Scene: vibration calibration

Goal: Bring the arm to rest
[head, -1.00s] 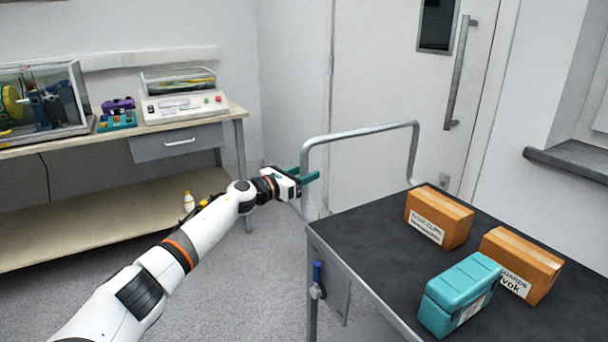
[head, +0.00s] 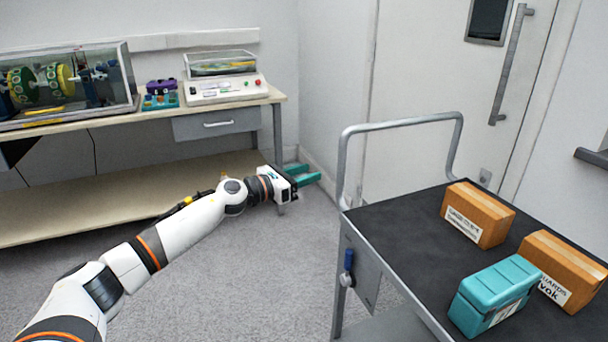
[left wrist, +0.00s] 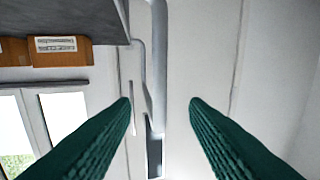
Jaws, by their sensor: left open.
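My left arm (head: 190,225) reaches out from the lower left in the head view. Its gripper (head: 308,174) has green fingers and is held in the air between the workbench and the cart, apart from both. In the left wrist view the two green fingers (left wrist: 160,110) stand wide apart with nothing between them. My right gripper is in neither view.
A cart with a dark top (head: 400,225) and a metal handle (head: 400,124) stands at the right. It carries two cardboard boxes (head: 478,214) and a teal case (head: 494,296). A workbench (head: 150,116) with equipment stands at the back left. Grey floor lies open between them.

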